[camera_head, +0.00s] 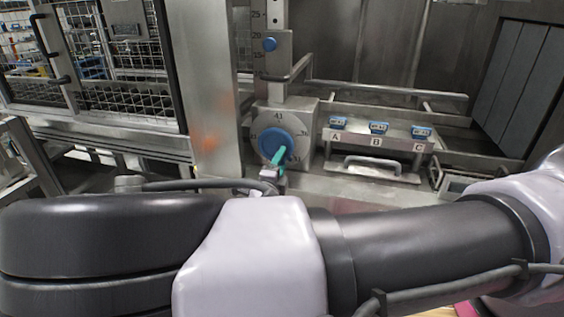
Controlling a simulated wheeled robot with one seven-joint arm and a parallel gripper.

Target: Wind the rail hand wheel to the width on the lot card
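The hand wheel (271,140) has a blue centre inside a pale round dial with numbers round it; 41 is at the top. A darker blue knob (281,153) sits at its lower right. My gripper (276,164) reaches up to that knob, and a teal fingertip overlaps it or touches it. My own arm and the small scale hide whether the fingers close round the knob. Above the wheel, an upright rail scale (259,20) carries printed numbers, with 25 and 20 legible. I cannot make out a lot card.
A metal post (207,90) and mesh door (120,60) stand left. A blue knob (270,44) is on the rail.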

